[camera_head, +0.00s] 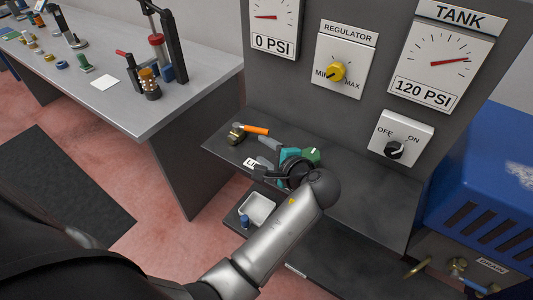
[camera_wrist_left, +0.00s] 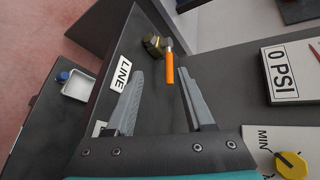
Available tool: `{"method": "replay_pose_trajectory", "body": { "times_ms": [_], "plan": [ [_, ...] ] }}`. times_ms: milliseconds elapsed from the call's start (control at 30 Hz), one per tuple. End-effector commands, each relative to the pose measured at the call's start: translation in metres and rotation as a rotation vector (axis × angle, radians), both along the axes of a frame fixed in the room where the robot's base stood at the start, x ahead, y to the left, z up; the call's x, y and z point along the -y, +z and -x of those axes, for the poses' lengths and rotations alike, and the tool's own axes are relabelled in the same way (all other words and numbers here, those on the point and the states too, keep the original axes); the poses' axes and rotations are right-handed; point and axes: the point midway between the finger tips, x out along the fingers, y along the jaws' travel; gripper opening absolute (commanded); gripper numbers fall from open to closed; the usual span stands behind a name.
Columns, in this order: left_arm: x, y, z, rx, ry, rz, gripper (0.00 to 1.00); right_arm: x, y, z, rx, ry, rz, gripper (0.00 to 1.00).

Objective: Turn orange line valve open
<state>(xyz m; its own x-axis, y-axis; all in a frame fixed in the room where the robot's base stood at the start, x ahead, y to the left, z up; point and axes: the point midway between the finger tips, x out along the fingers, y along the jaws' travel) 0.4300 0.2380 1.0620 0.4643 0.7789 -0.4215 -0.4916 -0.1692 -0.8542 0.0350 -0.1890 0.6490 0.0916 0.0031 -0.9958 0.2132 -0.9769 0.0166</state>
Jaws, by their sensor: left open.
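The line valve has an orange lever (camera_head: 256,129) and a brass body (camera_head: 236,133) on the dark grey ledge, left of the panel. A partly covered "LINE" label lies near it. In the left wrist view the orange lever (camera_wrist_left: 169,68) points from the brass body (camera_wrist_left: 152,44) towards my gripper. My left gripper (camera_head: 266,152) is open and empty, just right of and below the lever's free end in the head view. In the left wrist view the lever appears between the spread fingers (camera_wrist_left: 160,65); I see no contact. My right gripper is out of view.
The panel carries a 0 PSI gauge (camera_head: 274,20), yellow regulator knob (camera_head: 337,71), 120 PSI tank gauge (camera_head: 440,65) and OFF/ON switch (camera_head: 394,149). A white tray (camera_head: 257,209) sits below the ledge. A workbench (camera_head: 150,120) with tools stands left; a blue machine (camera_head: 490,180) right.

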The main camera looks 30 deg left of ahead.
Motion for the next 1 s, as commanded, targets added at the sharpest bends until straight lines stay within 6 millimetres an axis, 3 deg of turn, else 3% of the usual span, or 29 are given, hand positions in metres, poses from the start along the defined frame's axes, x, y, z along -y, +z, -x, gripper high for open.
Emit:
{"method": "replay_pose_trajectory", "body": {
  "times_ms": [433, 1000],
  "plan": [
    [0.017, 0.006, 0.023, -0.001, 0.000, 0.000, 0.53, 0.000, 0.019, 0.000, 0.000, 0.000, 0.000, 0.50],
    [0.017, 0.006, 0.023, -0.002, 0.001, 0.000, 0.53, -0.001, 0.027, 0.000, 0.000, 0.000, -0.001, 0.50]
  ]
}}
